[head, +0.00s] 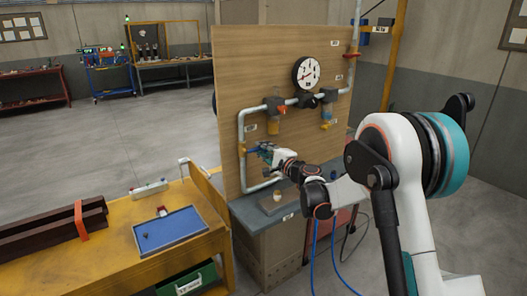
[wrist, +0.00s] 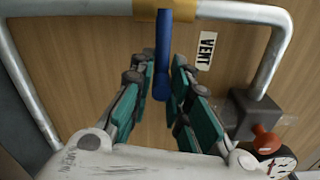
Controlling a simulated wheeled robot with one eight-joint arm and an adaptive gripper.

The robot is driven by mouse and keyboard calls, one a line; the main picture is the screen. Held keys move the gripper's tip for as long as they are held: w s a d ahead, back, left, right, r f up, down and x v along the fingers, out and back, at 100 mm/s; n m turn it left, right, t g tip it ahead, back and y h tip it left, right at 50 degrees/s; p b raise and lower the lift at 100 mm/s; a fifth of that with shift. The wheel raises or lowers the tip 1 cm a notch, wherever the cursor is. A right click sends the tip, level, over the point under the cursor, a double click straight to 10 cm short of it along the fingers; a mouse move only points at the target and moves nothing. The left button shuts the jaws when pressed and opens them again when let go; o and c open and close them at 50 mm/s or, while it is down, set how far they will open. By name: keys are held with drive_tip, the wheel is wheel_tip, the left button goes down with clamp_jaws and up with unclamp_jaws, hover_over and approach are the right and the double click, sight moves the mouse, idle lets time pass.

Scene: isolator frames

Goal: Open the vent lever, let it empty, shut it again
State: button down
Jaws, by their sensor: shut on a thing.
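The vent lever (wrist: 163,55) is a blue handle on a yellow valve collar (wrist: 165,10) around a grey pipe. It stands square across the pipe, beside a VENT label (wrist: 206,50). In the head view the lever (head: 252,150) points right from the upright left pipe of the board, partly hidden by my gripper (head: 260,150). In the wrist view the two teal fingers of my gripper (wrist: 164,78) are on either side of the lever, shut on it. The dial gauge (head: 305,72) is on the board; its reading is too small to tell.
The wooden board (head: 240,60) carries a pipe loop with further valves (head: 275,104). A grey bench top (head: 255,213) with a small pale cup (head: 277,197) lies below. A yellow workbench (head: 110,255) with a blue tray (head: 170,230) stands at left.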

drive_tip(key=shift+r, duration=0.15)
drive_tip(key=c, duration=1.6)
unclamp_jaws()
drive_tip(key=shift+o, duration=0.2)
drive_tip(key=v, duration=1.2)
